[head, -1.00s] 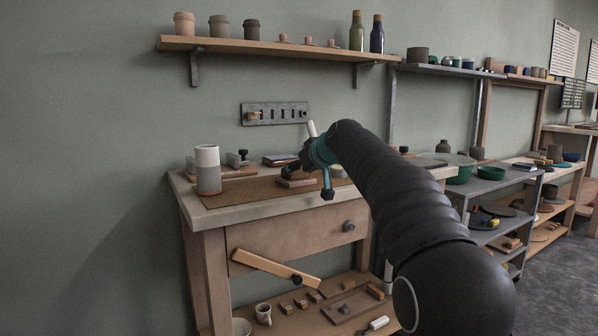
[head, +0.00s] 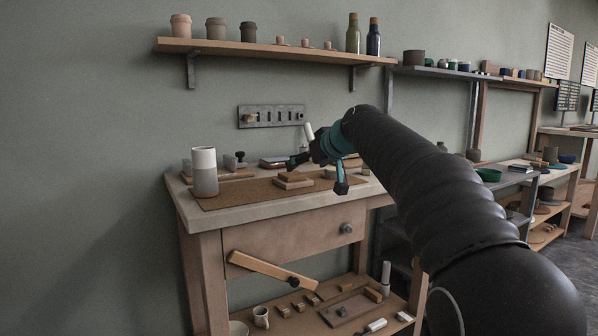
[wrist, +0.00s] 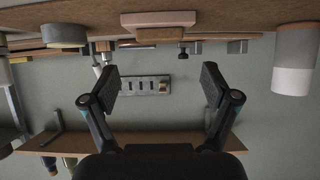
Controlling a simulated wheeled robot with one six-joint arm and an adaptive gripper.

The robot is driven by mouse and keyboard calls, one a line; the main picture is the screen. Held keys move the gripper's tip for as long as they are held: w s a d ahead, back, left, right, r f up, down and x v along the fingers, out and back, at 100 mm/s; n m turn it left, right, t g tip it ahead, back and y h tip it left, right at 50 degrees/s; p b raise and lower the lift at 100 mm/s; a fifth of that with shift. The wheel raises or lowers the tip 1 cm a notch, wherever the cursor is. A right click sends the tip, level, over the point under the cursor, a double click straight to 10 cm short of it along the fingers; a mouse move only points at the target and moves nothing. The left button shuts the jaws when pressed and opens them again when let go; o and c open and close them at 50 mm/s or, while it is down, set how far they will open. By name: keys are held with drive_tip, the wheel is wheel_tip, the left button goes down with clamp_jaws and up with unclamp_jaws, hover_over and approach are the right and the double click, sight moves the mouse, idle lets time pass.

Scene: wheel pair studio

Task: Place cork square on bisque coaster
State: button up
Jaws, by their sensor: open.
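A small brown square block, which looks like the cork square (head: 295,176), lies flat on a wider, paler pinkish slab, which looks like the bisque coaster (head: 293,185). Both are on the worktable's brown mat. The wrist view is upside down and shows the brown square (wrist: 157,34) resting on the pale slab (wrist: 160,18), roughly centred. My gripper (head: 318,172) is open and empty, a little to the right of the stack. In the wrist view its spread fingers (wrist: 163,85) are apart from the stack, with nothing between them.
A white-and-brown cylinder (head: 204,172) stands at the table's left. A grey-green round piece (head: 331,173) is behind my gripper. Dark-topped tools (head: 234,161) line the back. The mat (head: 230,198) is bare at front left. A shelf (head: 270,50) hangs above.

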drive_tip(key=v, duration=0.5)
drive_tip(key=shift+s+d, duration=0.1)
drive_tip(key=s+d+f+m+g+h, duration=0.1)
drive_tip(key=s+d+f, duration=0.4)
drive_tip(key=s+f, duration=0.5)
drive_tip(key=s+d+f+m+g+h, duration=0.2)
drive_tip(key=s+d+f, duration=0.4)
drive_tip(key=s, duration=1.1)
drive_tip(key=s+d+f+m+g+h, duration=0.1)
drive_tip(key=s+d+f+m+h, duration=0.2)
drive_tip(key=s+f, duration=1.1)
drive_tip(key=shift+d+f+m+g+h, duration=0.3)
drive_tip(key=shift+d+f+m+h, duration=0.1)
drive_tip(key=shift+d, duration=0.85)
